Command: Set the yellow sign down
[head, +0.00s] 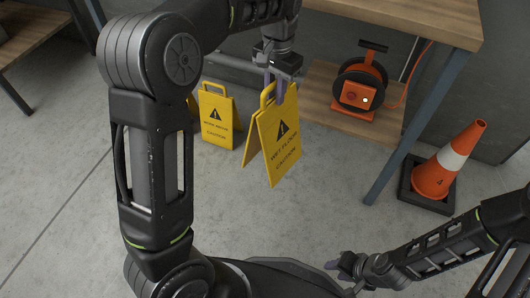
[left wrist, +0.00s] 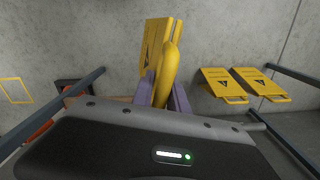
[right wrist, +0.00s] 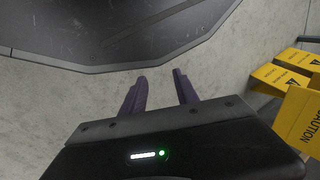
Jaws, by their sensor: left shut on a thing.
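The yellow sign (head: 279,143), a folding caution board, hangs upright with its panels spread. My left gripper (head: 277,90) is shut on its top handle; the handle also shows between the fingers in the left wrist view (left wrist: 166,72). Whether its lower edges touch the floor I cannot tell. The sign also shows at the right edge of the right wrist view (right wrist: 303,122). My right gripper (right wrist: 160,88) is open and empty, low at the bottom of the head view (head: 335,265), away from the sign.
A second yellow sign (head: 216,117) stands on the floor just left of the held one. An orange cone (head: 449,165) stands at the right. The floor in front is clear.

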